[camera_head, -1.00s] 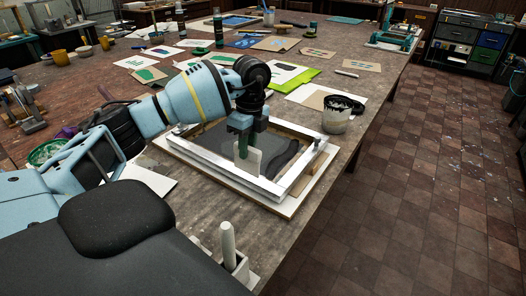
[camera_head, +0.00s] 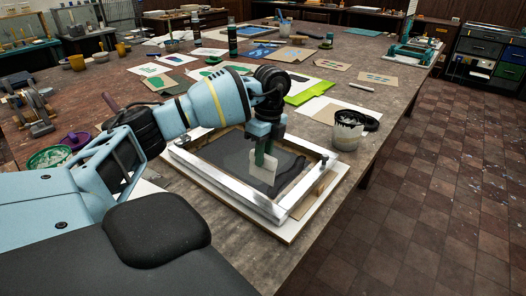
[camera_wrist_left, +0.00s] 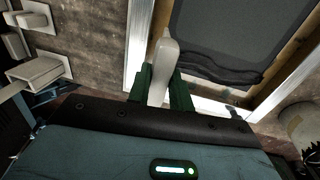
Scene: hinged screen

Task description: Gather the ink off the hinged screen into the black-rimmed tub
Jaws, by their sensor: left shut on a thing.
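The hinged screen (camera_head: 285,211) lies flat on the table, with a pale frame around grey mesh; it also shows in the left wrist view (camera_wrist_left: 140,42). Dark ink (camera_head: 290,173) forms a streak on the right part of the mesh and a dark ridge in the wrist view (camera_wrist_left: 215,71). My left gripper (camera_head: 265,150) is shut on a white scraper (camera_head: 262,171), which hangs tilted over the mesh just left of the ink. Whether its edge touches the mesh is unclear. The black-rimmed tub (camera_head: 346,136) stands behind the screen's right corner. My right gripper is out of view.
Brown cards and papers (camera_head: 354,84) and a bright green sheet (camera_head: 308,91) lie behind the screen. A green-rimmed bowl (camera_head: 50,158) is at the left. The table's right edge runs close past the tub. Pale holders (camera_wrist_left: 38,70) show left in the wrist view.

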